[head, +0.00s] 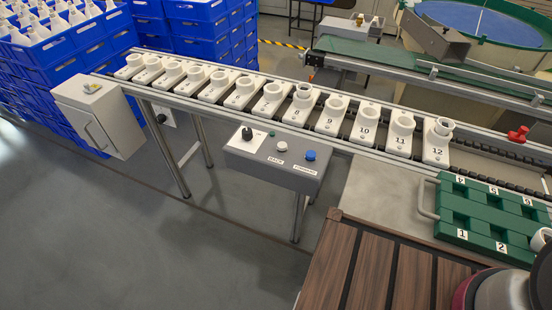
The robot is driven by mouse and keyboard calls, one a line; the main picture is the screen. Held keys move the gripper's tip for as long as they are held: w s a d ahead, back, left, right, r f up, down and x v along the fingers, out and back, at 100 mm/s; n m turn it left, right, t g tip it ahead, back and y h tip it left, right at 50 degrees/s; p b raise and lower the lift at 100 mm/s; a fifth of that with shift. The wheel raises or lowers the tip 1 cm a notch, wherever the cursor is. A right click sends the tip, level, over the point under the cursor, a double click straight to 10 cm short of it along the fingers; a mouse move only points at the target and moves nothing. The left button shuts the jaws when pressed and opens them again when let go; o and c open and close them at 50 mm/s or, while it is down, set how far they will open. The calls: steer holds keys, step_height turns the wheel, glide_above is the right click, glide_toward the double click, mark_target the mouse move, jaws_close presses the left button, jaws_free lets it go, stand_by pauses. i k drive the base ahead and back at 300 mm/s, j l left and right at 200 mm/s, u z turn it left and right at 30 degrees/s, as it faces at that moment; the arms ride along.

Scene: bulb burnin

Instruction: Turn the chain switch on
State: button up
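A grey control box (277,165) is fixed at the near side of the chain conveyor (470,155). On its top are a black rotary knob (247,134) on a white plate, a white button (281,146) and a blue button (310,155). Small labels lie in front of the two buttons. Another black knob (161,118) sits by a white plate near the conveyor's left legs. I cannot tell which knob is the chain switch, or how either is set. My gripper is not in view; only a rounded part of my arm shows at bottom right.
White numbered holders stand in a row on the conveyor. A green numbered tray (428,222) with a handle lies right of the control box, beyond a slatted brown surface (375,275). A grey cabinet (100,115) is at left. The floor in front is clear.

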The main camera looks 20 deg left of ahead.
mark_target(247, 133)
steer(key=k+j, duration=0.1)
steer(key=j, duration=0.75)
steer(key=k+j, duration=0.1)
steer(key=j, duration=0.7)
steer(key=u, duration=0.05)
